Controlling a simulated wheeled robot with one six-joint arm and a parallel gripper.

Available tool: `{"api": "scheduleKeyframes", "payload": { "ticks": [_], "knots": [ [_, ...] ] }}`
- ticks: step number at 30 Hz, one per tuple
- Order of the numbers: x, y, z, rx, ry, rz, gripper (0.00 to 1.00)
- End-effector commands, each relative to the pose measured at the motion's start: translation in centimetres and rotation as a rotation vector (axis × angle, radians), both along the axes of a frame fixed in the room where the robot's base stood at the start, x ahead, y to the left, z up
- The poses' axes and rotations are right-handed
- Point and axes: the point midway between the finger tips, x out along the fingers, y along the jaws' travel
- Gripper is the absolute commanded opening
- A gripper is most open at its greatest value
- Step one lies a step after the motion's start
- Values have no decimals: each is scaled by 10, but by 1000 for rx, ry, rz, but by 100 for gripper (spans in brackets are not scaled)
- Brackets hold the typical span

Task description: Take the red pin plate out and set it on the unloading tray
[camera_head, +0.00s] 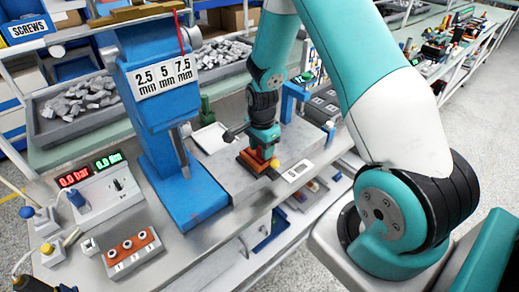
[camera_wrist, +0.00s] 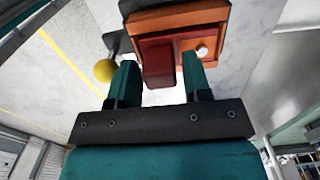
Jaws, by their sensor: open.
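The red pin plate (camera_wrist: 158,64) shows in the wrist view as a dark red block with a tab, at an orange fixture (camera_wrist: 178,18). A small whitish pin (camera_wrist: 202,52) is at its right. My gripper (camera_wrist: 161,80) is open, with its two teal fingers on either side of the red tab; I cannot tell whether they touch it. In the head view my gripper (camera_head: 260,154) points down over the orange fixture (camera_head: 254,161) and hides most of the red part. A pale flat tray (camera_head: 211,138) lies left of it; I cannot tell if it is the unloading tray.
A yellow ball knob (camera_head: 276,163) sits close by the gripper, also seen in the wrist view (camera_wrist: 105,70). A blue press (camera_head: 165,120) stands to the left. A white panel (camera_head: 297,170) lies right of the fixture. Grey bins of metal parts (camera_head: 80,100) are behind.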

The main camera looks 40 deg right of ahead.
Motion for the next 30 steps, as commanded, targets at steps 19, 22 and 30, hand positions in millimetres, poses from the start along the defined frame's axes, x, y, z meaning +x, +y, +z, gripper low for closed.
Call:
{"api": "scheduleKeyframes", "payload": {
  "ticks": [19, 22, 30],
  "knots": [
    [0, 0, -11, 0, -1, 0, 5],
    [0, 0, -11, 0, -1, 0, 5],
    [1, 0, 3, -1, -5, 0, 5]
  ]
}}
